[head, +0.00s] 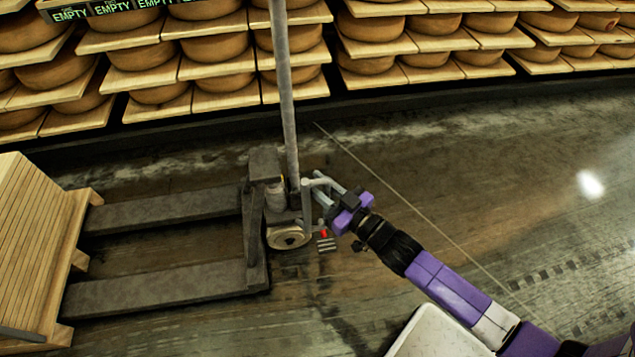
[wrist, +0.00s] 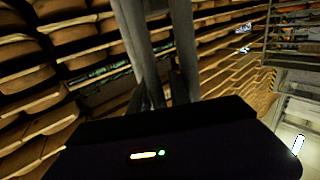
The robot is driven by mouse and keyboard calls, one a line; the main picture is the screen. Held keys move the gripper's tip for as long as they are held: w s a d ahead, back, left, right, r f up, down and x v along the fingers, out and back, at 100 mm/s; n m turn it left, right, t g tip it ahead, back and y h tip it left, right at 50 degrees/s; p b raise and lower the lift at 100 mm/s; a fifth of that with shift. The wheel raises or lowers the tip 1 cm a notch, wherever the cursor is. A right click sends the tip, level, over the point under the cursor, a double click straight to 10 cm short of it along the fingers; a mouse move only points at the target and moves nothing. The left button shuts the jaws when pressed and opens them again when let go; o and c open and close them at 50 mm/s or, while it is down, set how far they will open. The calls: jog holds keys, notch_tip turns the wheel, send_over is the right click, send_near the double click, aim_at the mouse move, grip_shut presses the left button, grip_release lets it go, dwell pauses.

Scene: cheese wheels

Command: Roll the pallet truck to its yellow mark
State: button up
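The pallet truck (head: 254,225) stands on the dark floor in the head view, with its two long forks (head: 165,287) pointing left. Its grey handle shaft (head: 286,95) rises steeply past the top edge. A pale wheel (head: 288,237) shows at its base. My gripper (head: 319,185) is just right of the shaft's lower part, with its grey fingers pointing at it. Whether they touch or hold anything is unclear. Grey upright bars (wrist: 182,45) stand ahead of the dark gripper body in the wrist view; I cannot tell which part they are. No yellow mark shows.
A slatted wooden pallet or crate (head: 40,235) stands at the fork tips on the left. Shelves of cheese wheels (head: 215,80) line the back, with "EMPTY" labels (head: 110,8). A thin pale line (head: 420,215) crosses the floor. The floor at right is clear.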

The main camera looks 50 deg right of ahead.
aim_at(329, 194)
jog(key=shift+s+a+p, duration=0.15)
jog(key=shift+s+p, duration=0.5)
jog(key=shift+s, duration=3.25)
